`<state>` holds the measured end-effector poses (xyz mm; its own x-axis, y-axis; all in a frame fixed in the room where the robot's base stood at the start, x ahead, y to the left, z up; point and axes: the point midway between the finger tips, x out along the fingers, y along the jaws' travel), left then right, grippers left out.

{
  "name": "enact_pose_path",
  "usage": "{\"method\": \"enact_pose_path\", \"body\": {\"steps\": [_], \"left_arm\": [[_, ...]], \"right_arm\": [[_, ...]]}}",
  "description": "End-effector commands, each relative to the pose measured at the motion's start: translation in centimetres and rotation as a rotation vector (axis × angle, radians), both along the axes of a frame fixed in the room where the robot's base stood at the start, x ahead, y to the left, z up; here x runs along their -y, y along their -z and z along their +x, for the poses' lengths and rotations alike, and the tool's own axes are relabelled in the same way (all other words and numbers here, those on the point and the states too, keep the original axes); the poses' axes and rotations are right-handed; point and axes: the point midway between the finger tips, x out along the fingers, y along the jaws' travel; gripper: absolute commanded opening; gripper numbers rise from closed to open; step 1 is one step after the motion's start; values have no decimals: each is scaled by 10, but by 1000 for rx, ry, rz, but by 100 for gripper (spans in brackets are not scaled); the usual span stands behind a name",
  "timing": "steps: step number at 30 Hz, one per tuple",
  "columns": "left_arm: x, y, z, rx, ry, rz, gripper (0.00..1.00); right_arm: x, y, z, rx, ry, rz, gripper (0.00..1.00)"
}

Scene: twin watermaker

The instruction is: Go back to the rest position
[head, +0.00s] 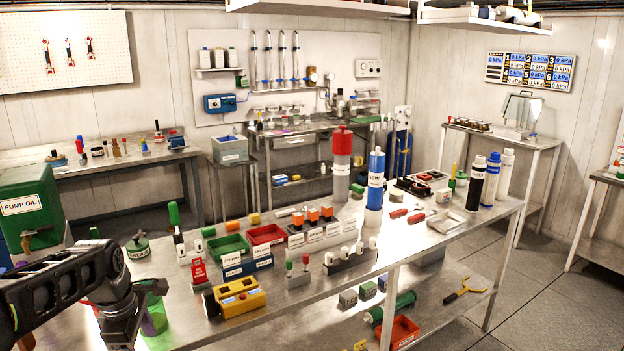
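My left arm comes in from the left edge, and its black gripper (122,322) hangs over the left front corner of the steel workbench (300,328). The fingertips are low in the picture and I cannot tell whether they are open or shut. My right gripper is not in view.
A green pump oil box (30,205) stands at the left. Tall red-grey (342,165) and blue-white (375,185) cylinders rise mid-bench. The floor (560,310) at the right is clear.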

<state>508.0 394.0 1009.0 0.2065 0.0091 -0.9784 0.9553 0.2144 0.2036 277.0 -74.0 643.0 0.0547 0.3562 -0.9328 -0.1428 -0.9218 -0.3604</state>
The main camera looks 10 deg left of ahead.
Motion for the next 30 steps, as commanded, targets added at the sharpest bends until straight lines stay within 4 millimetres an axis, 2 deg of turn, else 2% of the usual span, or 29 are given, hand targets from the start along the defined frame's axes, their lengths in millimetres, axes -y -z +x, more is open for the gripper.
{"method": "enact_pose_path", "body": {"steps": [4, 8, 11, 12, 14, 15, 17, 20, 21, 24, 27, 30], "left_arm": [[17, 23, 24, 95, 234, 37, 70], [53, 70, 44, 184, 527, 84, 70], [100, 129, 49, 258, 809, 130, 70], [121, 154, 45, 283, 916, 150, 70], [151, 189, 34, 314, 1060, 176, 70], [170, 213, 22, 326, 1146, 189, 70], [197, 244, -1, 339, 1262, 203, 70], [238, 290, -52, 335, 1419, 200, 70], [252, 305, -75, 326, 1468, 187, 70], [281, 334, -133, 286, 1545, 123, 70], [300, 350, -182, 233, 1576, 35, 70], [312, 359, -215, 193, 1603, -32, 70]], "right_arm": [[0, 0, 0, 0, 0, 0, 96], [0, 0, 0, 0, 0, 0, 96], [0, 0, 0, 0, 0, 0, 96], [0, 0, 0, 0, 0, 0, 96], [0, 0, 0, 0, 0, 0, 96], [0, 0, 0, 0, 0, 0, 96], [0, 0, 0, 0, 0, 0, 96], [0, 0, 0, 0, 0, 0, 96], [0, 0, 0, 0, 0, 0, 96], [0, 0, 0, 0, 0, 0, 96], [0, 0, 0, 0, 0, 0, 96], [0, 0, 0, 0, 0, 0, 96]]}}
